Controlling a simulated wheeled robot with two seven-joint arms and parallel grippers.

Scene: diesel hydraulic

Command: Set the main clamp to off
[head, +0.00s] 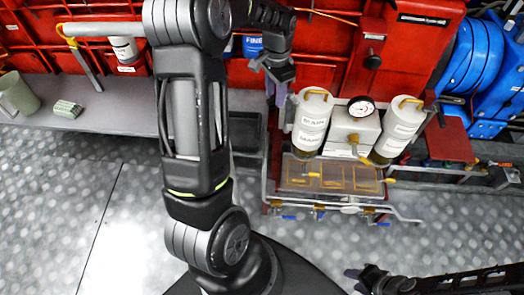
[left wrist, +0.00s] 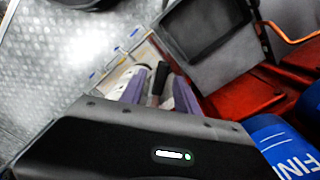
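No part is readably labelled as the main clamp. In the left wrist view, a dark upright lever-like piece (left wrist: 158,84) shows between the purple fingers of my left gripper (left wrist: 158,92). The fingers stand apart, and I cannot tell whether they touch it. In the head view, my left gripper (head: 280,88) points down just left of the left white canister (head: 311,120), at the red cabinet's front. What lies between its fingers is hidden there. My right gripper (head: 364,275) is low at the bottom edge, away from the unit; its opening is unclear.
A gauge (head: 361,107) sits on a white block between the left canister and a right white canister (head: 401,128), both with yellow handles. Below is a tray (head: 332,176) with yellow handles. A blue hose reel (head: 478,60) stands right. A cup (head: 18,95) is on the left ledge.

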